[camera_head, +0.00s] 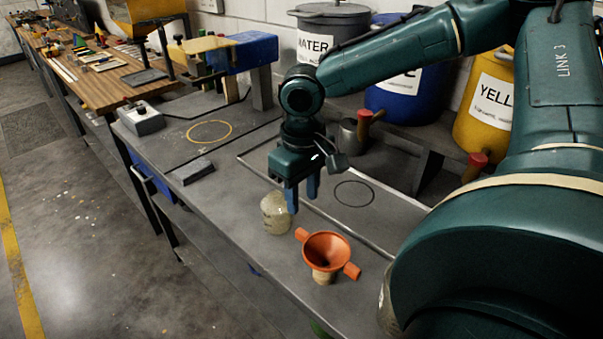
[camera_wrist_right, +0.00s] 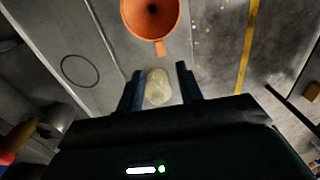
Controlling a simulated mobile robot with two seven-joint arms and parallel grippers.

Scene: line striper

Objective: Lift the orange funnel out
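The orange funnel (camera_head: 325,248) sits upright, mouth up, with two side handles, on top of a tan neck or stand (camera_head: 322,277) on the grey bench. What its spout sits in is mostly hidden below it. It also shows at the top of the right wrist view (camera_wrist_right: 150,18). My right gripper (camera_head: 303,202) points down above the bench, behind the funnel and apart from it. Its two fingers are spread and empty, also in the wrist view (camera_wrist_right: 158,80). My left gripper is not in view.
A pale rounded jar (camera_head: 276,214) stands just left of my right gripper; it appears between the fingers in the wrist view (camera_wrist_right: 157,88). Red-handled tools (camera_head: 370,116) stand behind. A grey block (camera_head: 192,171) lies left. The bench around the dark circle (camera_head: 354,193) is clear.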

